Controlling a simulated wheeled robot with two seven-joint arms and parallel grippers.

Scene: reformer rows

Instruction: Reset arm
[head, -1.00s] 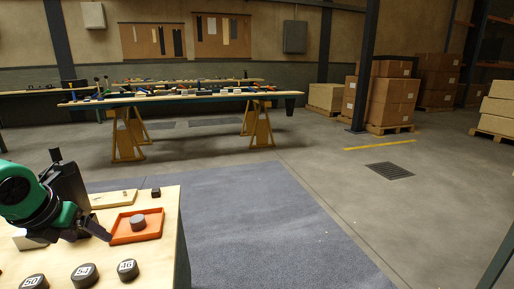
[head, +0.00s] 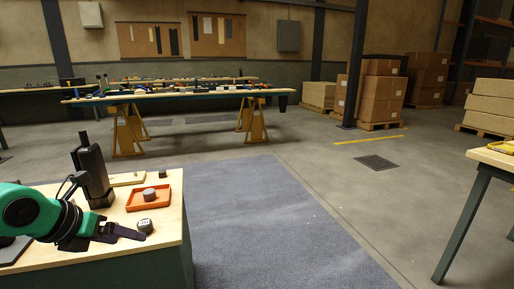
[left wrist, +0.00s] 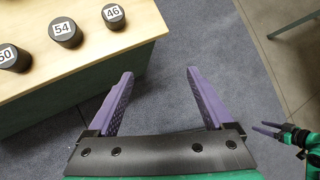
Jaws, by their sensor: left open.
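My left gripper (head: 128,235) is open and empty, low over the front right part of the near bench (head: 120,258) in the head view. In the left wrist view its purple fingers (left wrist: 160,78) are spread over the floor, just off the bench edge. Black cylinders labelled 50 (left wrist: 12,57), 54 (left wrist: 66,32) and 46 (left wrist: 113,16) stand on the bench there. One labelled cylinder (head: 145,226) shows beside the fingertips in the head view. My right gripper (left wrist: 270,130) appears small at the right edge of the left wrist view; its jaw gap is unclear.
An orange tray (head: 134,204) holding a grey cylinder (head: 149,194) lies behind the gripper. A small dark block (head: 162,173) and a wooden board (head: 127,179) are at the back. Another table (head: 494,157) stands at far right. Floor between is clear.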

